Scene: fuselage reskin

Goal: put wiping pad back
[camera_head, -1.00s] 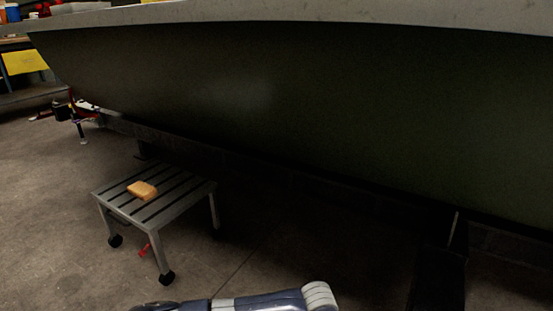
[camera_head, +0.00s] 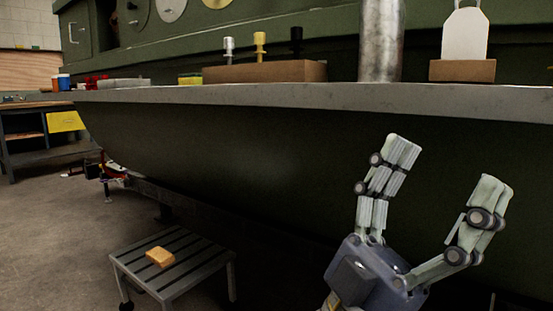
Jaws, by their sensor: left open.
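A tan, block-shaped pad (camera_head: 160,257), which looks like the wiping pad, lies on a small slatted grey step stool (camera_head: 190,262) on the floor at lower left. My left gripper (camera_head: 449,165) is raised at lower right in front of the dark green hull, below the ledge. Its fingers are spread wide and nothing is between them. It is well to the right of the stool and apart from the pad. My right gripper does not show.
A long grey ledge (camera_head: 300,95) crosses the view. On it stand a yellow-and-green sponge-like block (camera_head: 190,78), a brown holder (camera_head: 265,72) with several tools, a metal cylinder (camera_head: 381,40) and a white plate in a brown block (camera_head: 462,70). A workbench (camera_head: 40,135) is far left. Floor left of the stool is clear.

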